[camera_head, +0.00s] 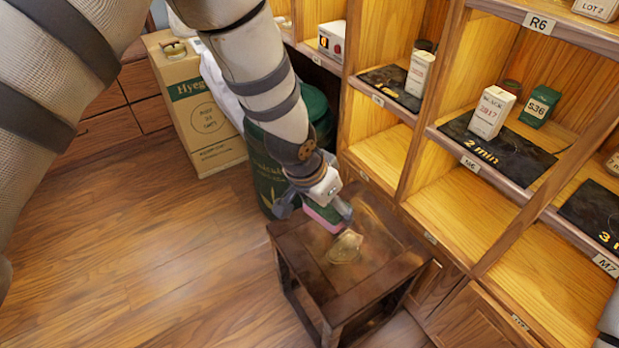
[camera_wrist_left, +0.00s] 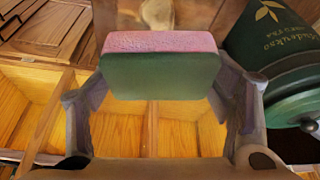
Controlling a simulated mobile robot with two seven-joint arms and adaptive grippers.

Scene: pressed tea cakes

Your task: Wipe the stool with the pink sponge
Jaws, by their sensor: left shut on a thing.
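The pink sponge (camera_head: 322,217) has a pink layer and a dark green layer. My left gripper (camera_head: 318,205) is shut on it, over the back edge of the stool. In the left wrist view the sponge (camera_wrist_left: 160,66) sits between the fingers of my left gripper (camera_wrist_left: 162,90). The stool (camera_head: 315,262) is dark brown wood with a square top. A yellowish stain (camera_head: 345,247) lies on its top, just in front of the sponge. I cannot tell whether the sponge touches the stool. My right gripper is not in view.
A green canister (camera_head: 265,165) stands behind the stool, beside a cardboard box (camera_head: 200,110). A wooden shelf unit (camera_head: 440,215) with small boxes and dark mats stands close on the right. The wooden floor (camera_head: 130,250) at left is clear.

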